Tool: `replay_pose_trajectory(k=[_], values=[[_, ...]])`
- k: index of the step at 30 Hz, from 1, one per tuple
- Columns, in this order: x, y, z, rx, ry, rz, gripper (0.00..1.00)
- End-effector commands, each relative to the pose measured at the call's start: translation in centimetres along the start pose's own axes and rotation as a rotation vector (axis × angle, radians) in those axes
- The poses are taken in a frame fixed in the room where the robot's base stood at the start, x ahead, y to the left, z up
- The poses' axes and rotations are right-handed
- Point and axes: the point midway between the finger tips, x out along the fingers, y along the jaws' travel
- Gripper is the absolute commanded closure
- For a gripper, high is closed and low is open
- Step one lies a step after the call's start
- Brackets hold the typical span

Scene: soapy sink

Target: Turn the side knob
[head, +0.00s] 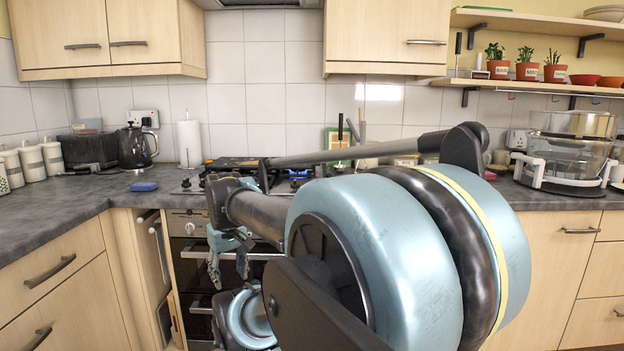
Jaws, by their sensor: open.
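The hob (187,188) is set in the dark worktop, with small dark knobs (186,183) along its left side. Which of them is the side knob, and how it is turned, I cannot tell at this size. A blue flame (298,173) burns at the right part of the hob. My gripper (229,273) is open, pointing down in front of the oven (188,254), below the hob's level and apart from the knobs. Nothing shows between its fingers. My arm hides much of the hob and its front.
A blue sponge (144,187) lies on the worktop left of the hob. A black kettle (136,147) and a paper roll (189,144) stand behind. A glass-bowled appliance (568,150) stands at the right. The worktop around the sponge is mostly clear.

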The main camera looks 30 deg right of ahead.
Motion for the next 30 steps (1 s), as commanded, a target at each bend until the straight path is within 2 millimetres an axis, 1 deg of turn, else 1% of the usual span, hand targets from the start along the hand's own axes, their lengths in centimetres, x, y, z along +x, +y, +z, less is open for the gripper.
replay_pose_trajectory(k=[1, 3, 5, 6, 11, 15, 17, 20, 21, 23, 24, 26, 30], values=[[-1.7, 0.9, -1.5, -0.022, -0.007, 0.004, 0.50], [-4.0, 2.2, -3.5, -0.070, -0.018, 0.007, 0.50], [-5.8, 3.5, -5.2, -0.113, -0.028, 0.009, 0.50], [-7.1, 4.4, -6.3, -0.141, -0.034, 0.010, 0.50], [-11.6, 8.4, -10.5, -0.253, -0.060, 0.009, 0.50], [-15.2, 12.5, -13.8, -0.351, -0.081, 0.002, 0.50], [-16.6, 14.4, -15.2, -0.392, -0.091, -0.002, 0.50], [-18.9, 17.8, -17.1, -0.462, -0.104, -0.010, 0.50], [-19.7, 19.2, -17.9, -0.490, -0.109, -0.015, 0.50], [-20.9, 21.3, -18.8, -0.531, -0.117, -0.022, 0.50], [-21.8, 22.9, -19.4, -0.559, -0.121, -0.027, 0.50], [-22.9, 25.1, -20.2, -0.600, -0.127, -0.035, 0.50], [-25.2, 30.6, -21.5, -0.698, -0.139, -0.057, 0.50]])
